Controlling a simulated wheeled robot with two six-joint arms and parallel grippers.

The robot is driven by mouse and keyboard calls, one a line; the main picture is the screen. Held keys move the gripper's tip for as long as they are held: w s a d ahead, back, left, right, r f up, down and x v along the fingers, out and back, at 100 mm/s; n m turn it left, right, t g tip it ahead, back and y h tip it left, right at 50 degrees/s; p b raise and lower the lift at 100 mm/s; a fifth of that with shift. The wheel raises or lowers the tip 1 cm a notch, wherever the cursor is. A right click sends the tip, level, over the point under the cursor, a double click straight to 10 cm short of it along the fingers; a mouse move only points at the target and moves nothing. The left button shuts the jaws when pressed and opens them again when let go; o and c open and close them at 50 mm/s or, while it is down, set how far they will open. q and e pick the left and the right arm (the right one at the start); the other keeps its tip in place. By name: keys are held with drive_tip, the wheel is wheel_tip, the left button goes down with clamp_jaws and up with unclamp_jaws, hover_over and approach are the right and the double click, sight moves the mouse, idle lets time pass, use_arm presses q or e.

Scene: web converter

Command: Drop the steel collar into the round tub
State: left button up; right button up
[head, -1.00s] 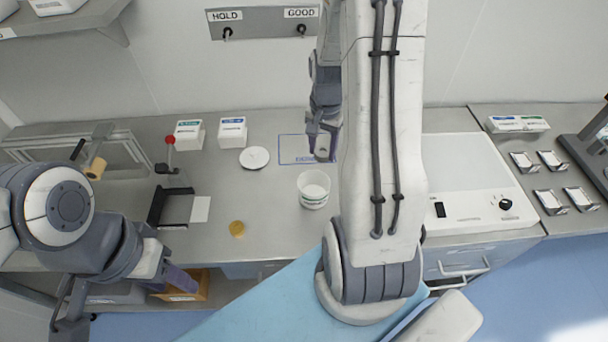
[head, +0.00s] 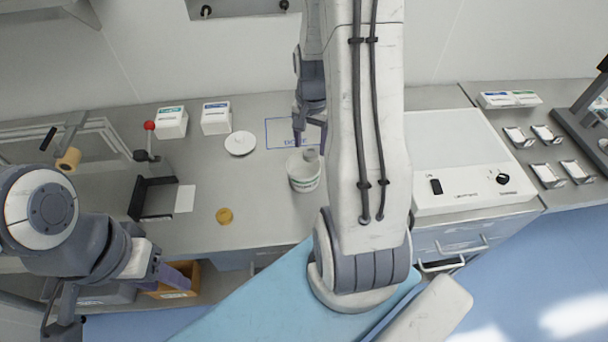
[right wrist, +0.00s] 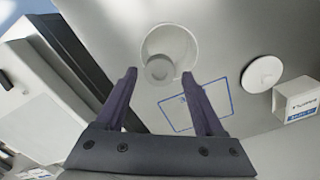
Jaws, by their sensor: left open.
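The steel collar (head: 311,154) is a small grey ring at the mouth of the white round tub (head: 304,178), by its back right rim in the head view. In the right wrist view the collar (right wrist: 159,68) overlaps the lower part of the opening of the tub (right wrist: 180,36); I cannot tell whether it is in the air or inside. My right gripper (right wrist: 159,76) is open, with its fingers spread apart on either side of the collar, not touching it. My left gripper (head: 180,274) is open and empty at the front edge of the bench, far left of the tub.
A white lid (head: 240,143) lies left of a blue-outlined rectangle on the bench (head: 280,125). Two white boxes stand behind it. A yellow disc (head: 224,216) lies at the front left. A white light-box unit (head: 465,165) stands to the right.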

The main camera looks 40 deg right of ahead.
drive_tip(key=shift+o, duration=0.4)
drive_tip(key=shift+r, duration=0.25)
wheel_tip(320, 180, up, 10)
drive_tip(key=b, duration=0.1)
drive_tip(key=shift+b, duration=0.3)
drive_tip(key=shift+a, duration=0.1)
drive_tip(key=s+a+n+b, duration=0.15)
drive_tip(key=a+n, duration=0.75)
drive_tip(key=a, duration=1)
drive_tip(key=s+a+f+n+y+b, duration=0.1)
drive_tip(key=s+a+f+n, duration=0.1)
drive_tip(key=s+a+n, duration=0.8)
drive_tip(key=s+a, duration=0.1)
drive_tip(key=s, duration=0.3)
drive_tip(key=shift+s+a+n, duration=0.25)
drive_tip(key=shift+s+n, duration=0.1)
drive_tip(key=shift+n, duration=0.05)
